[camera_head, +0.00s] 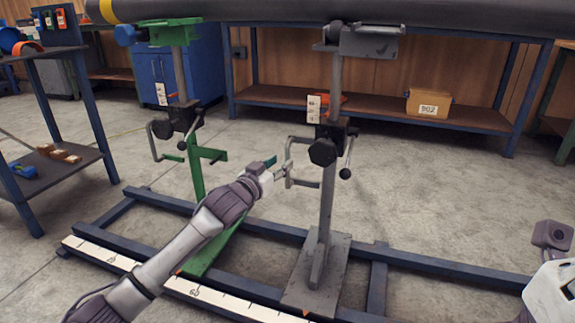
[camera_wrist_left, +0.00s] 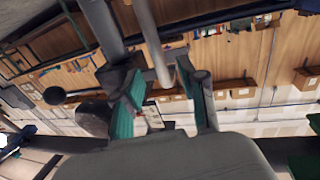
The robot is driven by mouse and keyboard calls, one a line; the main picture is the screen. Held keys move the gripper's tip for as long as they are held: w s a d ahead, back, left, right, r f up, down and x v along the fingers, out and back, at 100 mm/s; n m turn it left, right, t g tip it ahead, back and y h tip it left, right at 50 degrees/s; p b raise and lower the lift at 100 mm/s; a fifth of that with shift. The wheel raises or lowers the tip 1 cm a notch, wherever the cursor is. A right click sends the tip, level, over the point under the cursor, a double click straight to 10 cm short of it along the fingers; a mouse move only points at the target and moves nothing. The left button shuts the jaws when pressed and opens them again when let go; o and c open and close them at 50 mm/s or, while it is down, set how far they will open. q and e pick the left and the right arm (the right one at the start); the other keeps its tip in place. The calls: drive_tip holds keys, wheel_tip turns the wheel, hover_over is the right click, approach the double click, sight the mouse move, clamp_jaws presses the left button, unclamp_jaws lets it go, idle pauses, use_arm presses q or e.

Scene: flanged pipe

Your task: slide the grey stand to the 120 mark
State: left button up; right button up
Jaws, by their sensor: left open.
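The grey stand (camera_head: 327,200) stands upright with its flat base (camera_head: 318,275) across the blue floor rails. A pale U-shaped handle (camera_head: 303,183) sticks out to the left of its post. My left gripper (camera_head: 280,170) is at this handle, left of the post. In the left wrist view its teal-padded fingers (camera_wrist_left: 158,98) are apart, with a pale bar (camera_wrist_left: 150,40) between or just beyond them; contact cannot be told. The white scale strip (camera_head: 225,300) runs along the front rail. A 60 is readable left of the grey stand; the 120 mark is not visible. My right gripper's fingers are not in view.
A green stand (camera_head: 195,165) is on the same rails to the left, behind my left arm. A large dark pipe (camera_head: 270,12) lies across the top. A blue workbench with a box (camera_head: 428,103) is behind. The rail right of the grey stand looks clear.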

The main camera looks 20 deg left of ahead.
sight(286, 158)
use_arm(q)
drive_tip(key=shift+b+x, duration=0.85)
drive_tip(key=shift+x, duration=1.55)
clamp_jaws()
